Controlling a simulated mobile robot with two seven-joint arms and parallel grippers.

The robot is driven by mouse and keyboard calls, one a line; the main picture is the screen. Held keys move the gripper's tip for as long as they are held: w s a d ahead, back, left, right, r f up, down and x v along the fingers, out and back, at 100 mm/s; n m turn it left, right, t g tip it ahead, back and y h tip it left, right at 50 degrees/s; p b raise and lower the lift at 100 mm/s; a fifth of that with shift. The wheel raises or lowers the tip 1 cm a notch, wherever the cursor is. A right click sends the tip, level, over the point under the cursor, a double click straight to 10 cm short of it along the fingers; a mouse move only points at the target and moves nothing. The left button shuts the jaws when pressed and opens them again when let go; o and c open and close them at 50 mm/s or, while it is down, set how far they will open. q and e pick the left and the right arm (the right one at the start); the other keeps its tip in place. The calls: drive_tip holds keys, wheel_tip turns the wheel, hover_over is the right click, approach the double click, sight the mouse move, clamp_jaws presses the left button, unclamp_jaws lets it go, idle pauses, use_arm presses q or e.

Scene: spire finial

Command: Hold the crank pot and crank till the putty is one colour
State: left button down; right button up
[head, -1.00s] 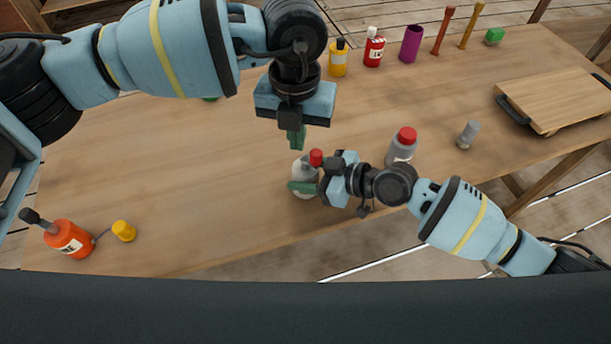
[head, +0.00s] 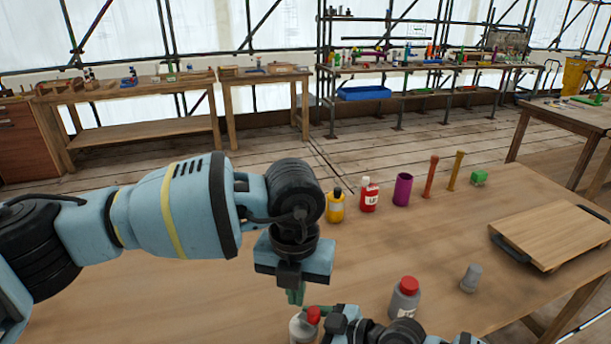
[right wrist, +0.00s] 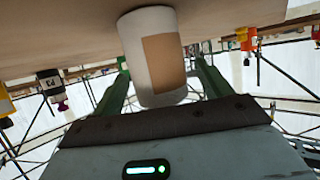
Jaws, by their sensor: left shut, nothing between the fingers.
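The crank pot (head: 303,328) is pale, with a red knob (head: 313,315) on top, at the bottom edge of the head view. In the right wrist view the pot (right wrist: 155,60) is white with a tan patch. My right gripper (right wrist: 160,72) has one green finger on each side of it, with a visible gap at least on the right, so it looks open around the pot. My left gripper (head: 296,296) is shut and empty, pointing down just above the pot, beside the knob. The putty inside the pot cannot be seen.
A grey bottle with a red cap (head: 404,298) stands close to my right arm. Beyond are a yellow bottle (head: 336,206), a red bottle (head: 369,195), a purple cup (head: 403,190) and a wooden board (head: 550,237). The table's middle is clear.

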drive_tip(key=v, duration=1.2)
